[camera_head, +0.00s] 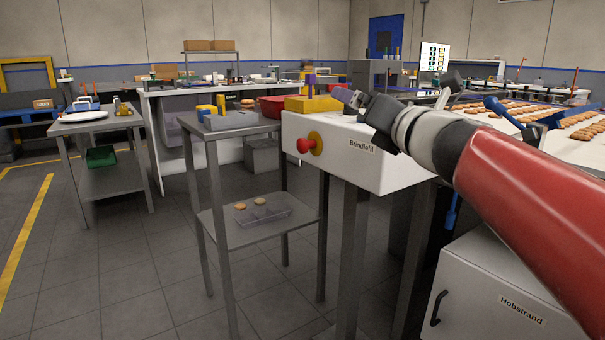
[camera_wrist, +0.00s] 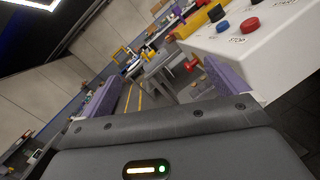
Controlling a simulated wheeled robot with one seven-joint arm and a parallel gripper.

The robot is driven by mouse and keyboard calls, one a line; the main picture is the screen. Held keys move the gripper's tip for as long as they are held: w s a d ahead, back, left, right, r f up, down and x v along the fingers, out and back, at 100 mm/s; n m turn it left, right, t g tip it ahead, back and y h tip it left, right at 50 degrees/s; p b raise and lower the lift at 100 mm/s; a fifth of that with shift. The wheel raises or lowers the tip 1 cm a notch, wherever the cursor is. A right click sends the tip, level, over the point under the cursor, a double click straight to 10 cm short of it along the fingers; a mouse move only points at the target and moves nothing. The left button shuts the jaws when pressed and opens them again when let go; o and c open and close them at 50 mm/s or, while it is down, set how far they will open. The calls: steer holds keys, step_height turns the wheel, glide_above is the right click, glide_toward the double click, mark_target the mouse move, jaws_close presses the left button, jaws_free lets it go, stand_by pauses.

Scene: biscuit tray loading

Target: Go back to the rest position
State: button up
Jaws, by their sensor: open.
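My gripper (camera_head: 345,97) is at the end of my red arm, which reaches in from the right in the head view. It is above the white machine housing labelled Brindlefil (camera_head: 400,175). In the wrist view my gripper (camera_wrist: 165,92) shows two purple fingers spread wide apart. Nothing is held between them. Through the gap I see the room, with floor and tables in the distance. A clear tray (camera_head: 275,217) lies on the lower shelf of a grey stand (camera_head: 228,240), with biscuits (camera_head: 240,206) at it.
A red emergency button (camera_head: 305,145) juts from the housing's left end. A yellow block (camera_head: 313,104) and a red bin (camera_head: 271,107) are close to my gripper. A conveyor with biscuit rows (camera_head: 545,115) is at the right. The floor at the left (camera_head: 90,260) is clear.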

steer(key=s+d+f+m+g+h, duration=0.2)
steer(key=s+d+f+m+h, duration=0.3)
steer(key=f+m, duration=0.5)
steer(key=s+d+f+m+g+h, duration=0.2)
steer(key=s+d+f+m+h, duration=0.3)
steer(key=m, duration=0.9)
steer(key=s+a+f+m+g+y, duration=0.1)
steer(key=s+a+f+m+g, duration=0.1)
steer(key=s+f, duration=0.3)
steer(key=s+a+f+m+g+y, duration=0.1)
steer(key=s+a+f+m+g, duration=0.1)
steer(key=s+f+m, duration=0.3)
steer(key=s+a+f+m+g+y, duration=0.1)
steer(key=s+f+m+g, duration=0.3)
steer(key=f, duration=0.5)
steer(key=shift+s+a+f, duration=0.2)
steer(key=shift+s+a, duration=0.2)
steer(key=shift+s, duration=0.55)
